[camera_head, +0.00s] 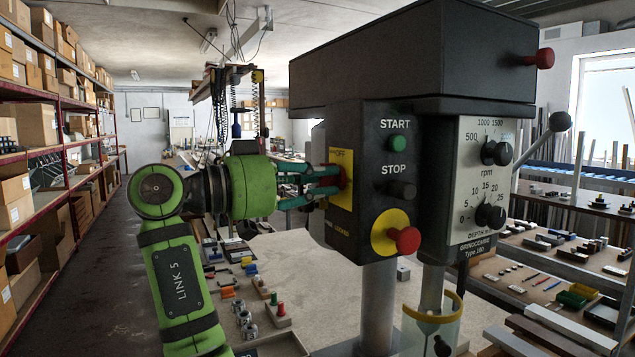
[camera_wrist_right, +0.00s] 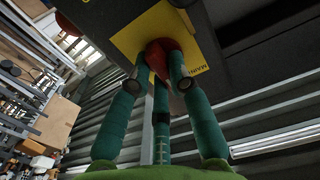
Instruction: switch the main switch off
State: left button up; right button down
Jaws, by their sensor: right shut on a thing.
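The main switch is a red knob (camera_head: 343,178) on a yellow plate (camera_head: 341,160) on the left side of the dark machine head (camera_head: 362,130). The plate carries the letters "OFF" near its top. My right gripper (camera_head: 335,178) comes in from the left, its teal fingers shut on the red knob. In the right wrist view the fingers close around the red knob (camera_wrist_right: 161,54), in front of the yellow plate (camera_wrist_right: 130,45). The fingers hide part of the knob, and I cannot tell its exact angle. My left gripper is not in view.
The machine front has a green START button (camera_head: 397,143), a dark STOP button (camera_head: 402,190), a red emergency knob (camera_head: 404,240) and two dials. A lever with a ball (camera_head: 559,122) sticks out right. Benches with parts (camera_head: 570,250) stand right, shelves with boxes (camera_head: 50,130) left.

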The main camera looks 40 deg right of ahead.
jog(key=shift+r, duration=0.2)
dwell(0.4)
jog(key=c, duration=1.4)
grip_release()
jog(key=shift+d+f, duration=0.1)
jog(key=v, duration=1.2)
